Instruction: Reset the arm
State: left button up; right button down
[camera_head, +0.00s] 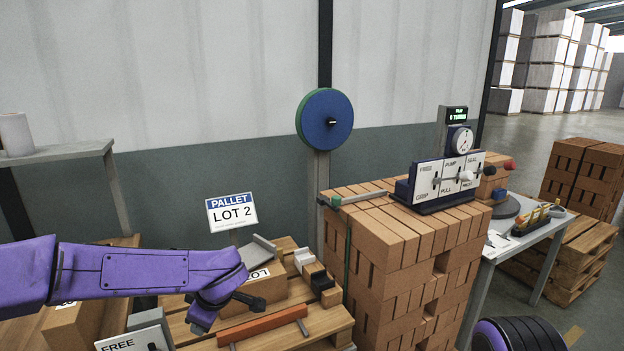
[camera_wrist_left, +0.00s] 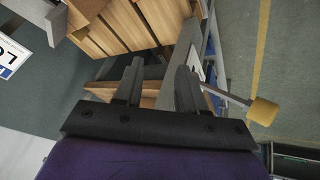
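My left arm comes in from the left in the head view, and its gripper (camera_head: 224,312) hangs over the wooden pallet area at the lower middle. In the left wrist view the left gripper (camera_wrist_left: 160,76) has its two dark fingers apart, with nothing visibly held between them. A lever with a yellow knob (camera_wrist_left: 263,110) shows just right of the fingers in that view; I cannot tell whether it touches them. My right gripper is not in view.
A strapped brick stack (camera_head: 400,250) stands right of centre, bearing a lever panel (camera_head: 446,182) marked FREE, PUMP and SEAL. A white table (camera_head: 497,249) is behind it. An orange bar (camera_head: 262,327) lies near my left gripper. A shelf (camera_head: 60,153) is at left.

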pick_arm(q)
jog(key=s+a+f+m+t, duration=0.2)
jog(key=s+f, duration=0.3)
jog(key=f, duration=0.5)
jog(key=s+a+f+m+t, duration=0.2)
jog(key=s+f, duration=0.4)
jog(key=f, duration=0.5)
jog(key=s+a+f+m+g, duration=0.1)
jog(key=s+f, duration=0.2)
jog(key=s, duration=0.4)
jog(key=s+a+f+m+g+h, duration=0.1)
jog(key=s+f+m, duration=0.1)
jog(key=s, duration=0.5)
jog(key=s+a+f+m+g, duration=0.1)
jog(key=s+f+m+g, duration=0.1)
jog(key=s, duration=0.6)
jog(key=shift+a+f, duration=0.35)
jog(key=shift+f, duration=0.55)
